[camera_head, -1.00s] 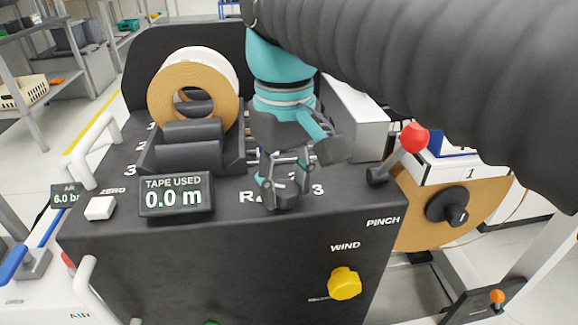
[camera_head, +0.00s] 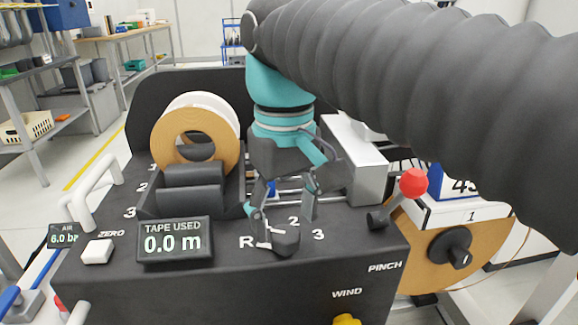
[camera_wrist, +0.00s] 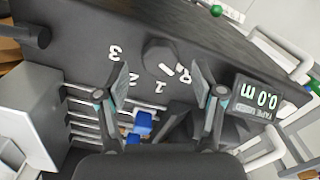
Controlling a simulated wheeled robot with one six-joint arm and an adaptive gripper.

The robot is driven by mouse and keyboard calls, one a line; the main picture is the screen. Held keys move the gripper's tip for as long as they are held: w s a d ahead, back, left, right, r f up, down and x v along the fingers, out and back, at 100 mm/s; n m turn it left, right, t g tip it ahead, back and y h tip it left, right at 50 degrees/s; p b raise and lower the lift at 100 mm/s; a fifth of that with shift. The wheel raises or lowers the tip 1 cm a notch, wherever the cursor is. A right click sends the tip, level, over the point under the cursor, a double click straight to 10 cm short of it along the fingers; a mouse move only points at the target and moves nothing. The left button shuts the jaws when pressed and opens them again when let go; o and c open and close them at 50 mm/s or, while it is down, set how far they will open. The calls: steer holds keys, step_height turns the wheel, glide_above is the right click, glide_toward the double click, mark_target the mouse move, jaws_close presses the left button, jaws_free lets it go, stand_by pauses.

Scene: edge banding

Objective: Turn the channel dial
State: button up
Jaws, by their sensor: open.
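The channel dial (camera_head: 287,241) is a black knob with a white pointer mark, on the sloping black panel among the labels R, 2 and 3. In the wrist view the dial (camera_wrist: 159,55) shows the labels R, 1, 2 and 3 around one side, and its white mark lies on the R side. My gripper (camera_head: 280,212) is open, with its fingers spread wide above and behind the dial. In the wrist view my gripper (camera_wrist: 163,84) has one finger on each side of the label row, with nothing between them touching.
A tape-used display (camera_head: 175,241) reading 0.0 m and a white zero button (camera_head: 98,251) are left of the dial. A red-knobbed pinch lever (camera_head: 412,184) stands to the right. A yellow wind knob (camera_head: 346,320) is on the front face. Rollers and a tape roll (camera_head: 190,135) are behind.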

mark_target(285, 234)
step_height(285, 234, up, 9)
steer(key=shift+r, duration=0.15)
stand_by(0.5)
